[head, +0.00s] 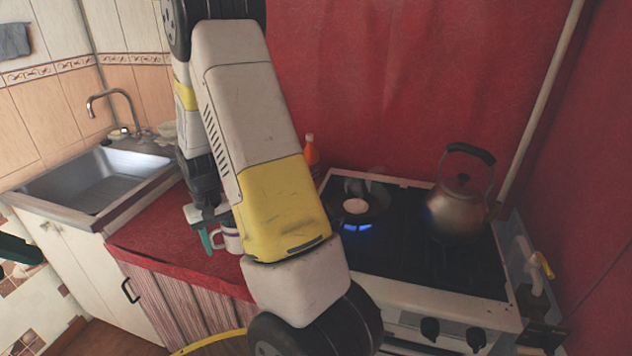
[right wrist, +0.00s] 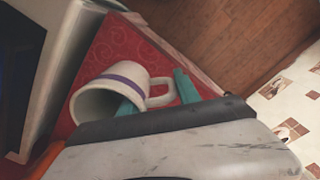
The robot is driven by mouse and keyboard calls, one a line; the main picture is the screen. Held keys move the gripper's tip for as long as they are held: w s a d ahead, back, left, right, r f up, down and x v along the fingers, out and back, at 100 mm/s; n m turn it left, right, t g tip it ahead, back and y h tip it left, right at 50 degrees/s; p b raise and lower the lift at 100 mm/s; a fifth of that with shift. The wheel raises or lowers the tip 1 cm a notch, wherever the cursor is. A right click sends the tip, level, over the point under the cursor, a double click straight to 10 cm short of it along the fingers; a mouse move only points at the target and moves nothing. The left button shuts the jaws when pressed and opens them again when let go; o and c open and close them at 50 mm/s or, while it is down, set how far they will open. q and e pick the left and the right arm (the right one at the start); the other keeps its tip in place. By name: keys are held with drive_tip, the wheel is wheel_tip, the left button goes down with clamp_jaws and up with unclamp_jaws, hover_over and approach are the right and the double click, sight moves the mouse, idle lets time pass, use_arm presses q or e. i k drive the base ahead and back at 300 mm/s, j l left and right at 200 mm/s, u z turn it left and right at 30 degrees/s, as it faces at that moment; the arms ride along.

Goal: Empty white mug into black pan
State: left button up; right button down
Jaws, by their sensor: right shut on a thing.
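The white mug (head: 231,240) has a purple band and is over the red counter, left of the stove, partly hidden by my arm. In the right wrist view the mug (right wrist: 104,88) shows its open mouth and its handle. My right gripper (head: 212,236) is shut on the mug, with one teal finger at its mouth and the other beyond the handle. I cannot tell whether the mug touches the counter. The black pan (head: 374,206) sits on a back burner with a round pale patch in its middle. A dark part, probably of my left arm, shows at the left edge.
A blue flame (head: 357,227) burns at the pan's near side. A metal kettle (head: 458,212) stands right of the pan on the stove (head: 405,262). An orange bottle (head: 312,152) is behind my right arm. A sink (head: 95,185) lies left of the red counter (head: 150,235).

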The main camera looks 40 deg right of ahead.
sight(378, 199)
drive_tip(key=k+j, duration=0.1)
drive_tip(key=j, duration=0.35)
drive_tip(key=j+z, duration=0.15)
drive_tip(key=j, duration=0.3)
drive_tip(key=k+j, duration=0.15)
drive_tip(key=j, duration=0.3)
drive_tip(key=z, duration=1.05)
